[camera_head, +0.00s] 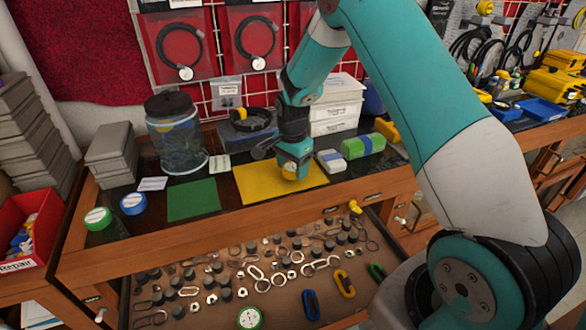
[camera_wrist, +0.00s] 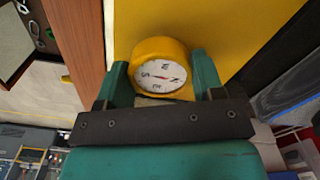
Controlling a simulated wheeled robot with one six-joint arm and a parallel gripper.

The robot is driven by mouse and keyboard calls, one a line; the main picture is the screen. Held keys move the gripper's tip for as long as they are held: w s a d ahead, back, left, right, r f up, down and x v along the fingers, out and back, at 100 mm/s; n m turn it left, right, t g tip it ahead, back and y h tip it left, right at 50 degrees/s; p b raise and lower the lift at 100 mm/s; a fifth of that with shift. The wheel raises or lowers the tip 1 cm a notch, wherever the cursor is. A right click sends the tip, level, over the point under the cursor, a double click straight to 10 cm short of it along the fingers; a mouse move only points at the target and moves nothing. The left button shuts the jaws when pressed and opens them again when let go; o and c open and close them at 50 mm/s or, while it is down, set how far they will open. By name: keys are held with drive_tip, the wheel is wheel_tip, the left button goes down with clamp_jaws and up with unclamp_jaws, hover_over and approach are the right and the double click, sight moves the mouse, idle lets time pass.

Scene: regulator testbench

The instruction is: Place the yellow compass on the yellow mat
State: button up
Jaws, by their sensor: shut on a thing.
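The yellow compass (camera_wrist: 160,67), round with a white dial, is between the two fingers of my gripper (camera_wrist: 158,80) in the wrist view. It also shows in the head view as a small yellow shape (camera_head: 290,171) at the tip of my gripper (camera_head: 292,168). My gripper is shut on the compass. The yellow mat (camera_head: 253,191) lies on the dark bench top, and the compass is over it in the head view. The mat also fills much of the wrist view (camera_wrist: 230,25). I cannot tell whether the compass touches the mat.
A green mat (camera_head: 192,200) lies left of the yellow one, with green (camera_head: 97,218) and blue (camera_head: 133,203) round items further left. A glass jar (camera_head: 178,140) stands behind. A green-and-blue block (camera_head: 363,146) is at the right. An open drawer (camera_head: 210,270) of small parts is below.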

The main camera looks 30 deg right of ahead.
drive_tip(key=shift+f, duration=0.7)
drive_tip(key=shift+f, duration=0.15)
drive_tip(key=o, duration=0.9)
